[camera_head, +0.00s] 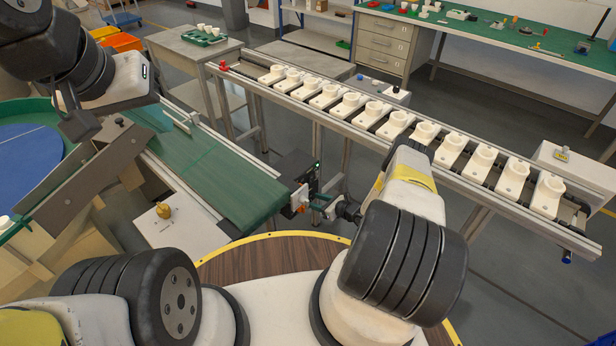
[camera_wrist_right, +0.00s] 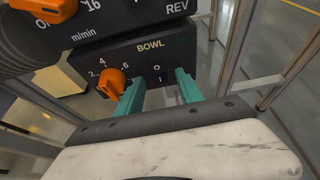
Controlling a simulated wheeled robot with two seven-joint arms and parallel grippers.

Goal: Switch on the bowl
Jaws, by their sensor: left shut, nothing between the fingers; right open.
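The black BOWL panel (camera_wrist_right: 150,52) fills the upper middle of the right wrist view. It has an orange knob (camera_wrist_right: 112,82) on a numbered dial and, right of it, a small black switch (camera_wrist_right: 157,73) marked O and I. My right gripper (camera_wrist_right: 158,92) is open, its teal fingers pointing at the panel on either side of the switch; contact cannot be told. In the head view, the right gripper (camera_head: 322,203) is at the control box (camera_head: 303,190) by the belt's end. The blue bowl (camera_head: 28,150) is at the left. My left gripper (camera_head: 78,125) is shut and empty near it.
Above the BOWL panel is another panel (camera_wrist_right: 125,18) with an orange knob and REV marking. A green conveyor belt (camera_head: 215,175) runs left of the control box. A rail (camera_head: 365,120) with several white holders crosses behind. A green-topped workbench (camera_head: 500,32) stands at the back.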

